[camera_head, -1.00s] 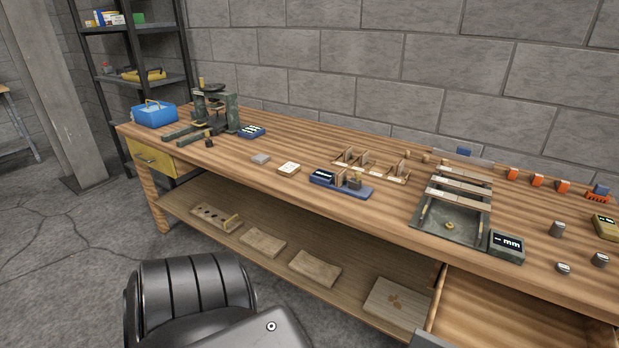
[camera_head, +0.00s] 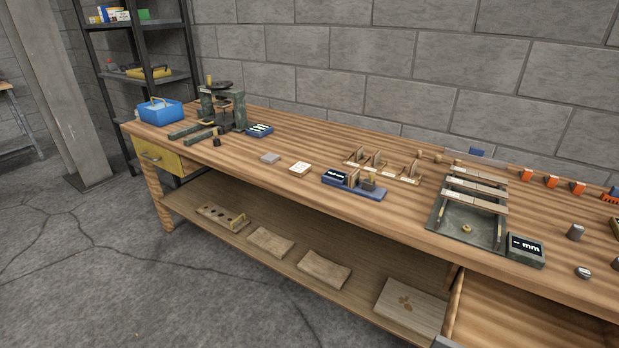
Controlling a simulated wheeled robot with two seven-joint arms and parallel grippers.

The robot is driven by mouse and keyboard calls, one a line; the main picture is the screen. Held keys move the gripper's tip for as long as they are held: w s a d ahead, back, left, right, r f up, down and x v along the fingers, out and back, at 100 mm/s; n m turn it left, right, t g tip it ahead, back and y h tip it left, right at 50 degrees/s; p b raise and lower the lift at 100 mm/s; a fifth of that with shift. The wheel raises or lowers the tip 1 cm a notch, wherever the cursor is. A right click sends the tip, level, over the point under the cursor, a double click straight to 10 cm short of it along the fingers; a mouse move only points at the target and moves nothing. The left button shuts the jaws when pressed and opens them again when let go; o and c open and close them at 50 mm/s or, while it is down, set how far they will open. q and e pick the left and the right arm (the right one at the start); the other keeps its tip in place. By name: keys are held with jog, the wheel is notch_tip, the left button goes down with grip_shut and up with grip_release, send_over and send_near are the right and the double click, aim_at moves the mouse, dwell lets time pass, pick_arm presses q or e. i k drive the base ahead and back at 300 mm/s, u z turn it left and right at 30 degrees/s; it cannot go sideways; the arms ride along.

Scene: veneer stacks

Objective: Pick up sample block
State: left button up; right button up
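No thing is clearly marked as the sample block. A small flat grey block (camera_head: 270,158) lies on the workbench near its front edge, left of a cream labelled block (camera_head: 299,169). A wooden piece stands in the blue gauge fixture (camera_head: 366,192), beside its dark display. Wooden slabs, left (camera_head: 270,242) and middle (camera_head: 323,269), lie on the lower shelf, with a larger spotted board (camera_head: 410,305) to their right. Neither of my grippers is in view.
The workbench (camera_head: 300,135) runs along a block wall. A green press (camera_head: 222,107) and blue basket (camera_head: 161,111) stand at its left end. A metal tray rig (camera_head: 468,235) with a mm display (camera_head: 525,250) stands right. An open drawer (camera_head: 530,320) juts out below.

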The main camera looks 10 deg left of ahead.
aim_at(354, 177)
jog(key=u, duration=1.15)
jog(key=i, duration=0.45)
jog(key=z, duration=2.55)
